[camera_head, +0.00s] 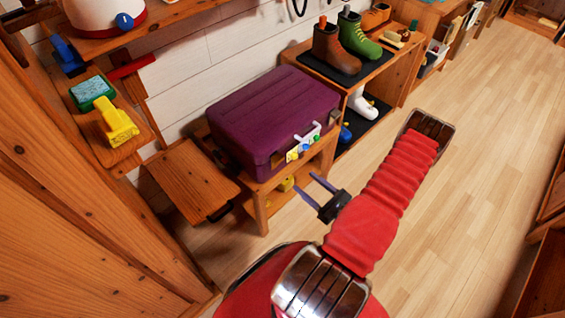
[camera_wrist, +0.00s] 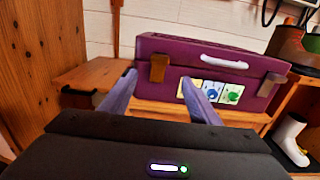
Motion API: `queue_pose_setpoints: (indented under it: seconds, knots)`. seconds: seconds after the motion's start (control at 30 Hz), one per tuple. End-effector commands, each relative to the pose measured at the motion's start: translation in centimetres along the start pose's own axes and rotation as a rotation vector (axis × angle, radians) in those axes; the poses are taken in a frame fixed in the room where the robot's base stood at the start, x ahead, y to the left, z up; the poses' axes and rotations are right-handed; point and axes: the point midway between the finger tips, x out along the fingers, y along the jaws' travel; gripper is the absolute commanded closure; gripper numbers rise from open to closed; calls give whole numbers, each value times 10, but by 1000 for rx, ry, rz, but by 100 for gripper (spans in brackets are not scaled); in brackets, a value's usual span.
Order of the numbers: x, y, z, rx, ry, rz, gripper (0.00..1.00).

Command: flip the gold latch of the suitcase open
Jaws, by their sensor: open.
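The purple suitcase (camera_head: 268,115) lies closed on a low wooden stand, and it also fills the middle of the wrist view (camera_wrist: 200,50). Its front has a white handle (camera_wrist: 225,62) and a row of coloured stickers (camera_wrist: 212,92). A brown-gold latch (camera_wrist: 159,68) sits left of the handle, and a similar latch (camera_wrist: 268,85) sits at the right. My gripper (camera_head: 304,183) is open and empty, in front of the suitcase and apart from it. In the wrist view its two fingertips (camera_wrist: 158,80) appear on either side of the left latch.
A wooden stool or flap (camera_head: 192,180) is left of the suitcase. A shelf on the right holds brown and green boots (camera_head: 360,37) on a dark mat, with a white boot (camera_head: 362,103) below. A wooden panel (camera_head: 70,200) stands at the left. The floor at right (camera_head: 480,170) is clear.

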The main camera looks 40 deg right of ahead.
Motion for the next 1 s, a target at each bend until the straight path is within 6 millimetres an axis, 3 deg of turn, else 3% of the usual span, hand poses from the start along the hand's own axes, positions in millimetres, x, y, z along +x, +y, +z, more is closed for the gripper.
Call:
queue_pose_setpoints:
  seconds: [0.37, 1.0]
  knots:
    - [18, 1, 0, -1, 0, 4, 44]
    - [86, 1, 1, -1, 0, 5, 44]
